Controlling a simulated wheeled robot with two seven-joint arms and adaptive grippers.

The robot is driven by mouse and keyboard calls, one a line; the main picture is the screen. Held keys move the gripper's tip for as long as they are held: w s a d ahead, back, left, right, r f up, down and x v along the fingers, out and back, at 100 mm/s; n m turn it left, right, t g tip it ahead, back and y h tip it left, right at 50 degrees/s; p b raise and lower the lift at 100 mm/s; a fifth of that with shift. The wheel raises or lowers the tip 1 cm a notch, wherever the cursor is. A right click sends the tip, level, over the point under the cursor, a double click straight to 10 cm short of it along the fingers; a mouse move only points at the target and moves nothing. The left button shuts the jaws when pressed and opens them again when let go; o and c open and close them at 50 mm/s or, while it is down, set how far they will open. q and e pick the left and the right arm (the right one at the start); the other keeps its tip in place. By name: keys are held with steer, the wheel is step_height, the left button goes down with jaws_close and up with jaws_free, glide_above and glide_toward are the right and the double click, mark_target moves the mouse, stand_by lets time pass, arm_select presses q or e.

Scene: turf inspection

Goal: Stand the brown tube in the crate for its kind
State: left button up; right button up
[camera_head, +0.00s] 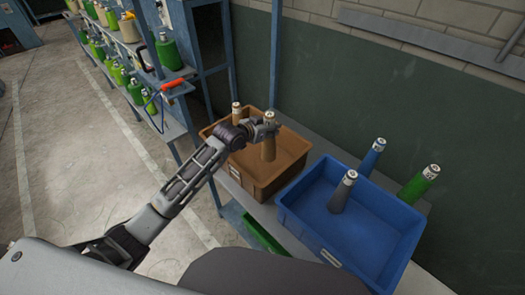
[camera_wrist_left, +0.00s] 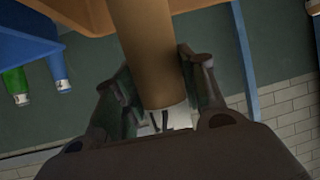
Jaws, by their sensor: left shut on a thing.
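My left gripper (camera_head: 264,129) is shut on the brown tube (camera_head: 269,149), near its pale capped top. The tube is roughly upright within the outline of the brown crate (camera_head: 283,181); I cannot tell whether its foot touches the floor. In the left wrist view the tube (camera_wrist_left: 148,50) runs between both fingers (camera_wrist_left: 163,100), its white cap towards the palm. A strip of the brown crate (camera_wrist_left: 85,12) shows at the top. Another brown-crate tube (camera_head: 236,113) shows behind my gripper, partly hidden. My right gripper is out of view.
Shelves with green bottles (camera_head: 169,53) stand left. A wall closes the back.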

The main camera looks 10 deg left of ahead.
mark_target(265, 145)
arm_select(q)
steer(key=shift+f, duration=2.7)
steer(key=shift+f, duration=1.95)
steer(key=o, duration=1)
steer(key=v, duration=1.2)
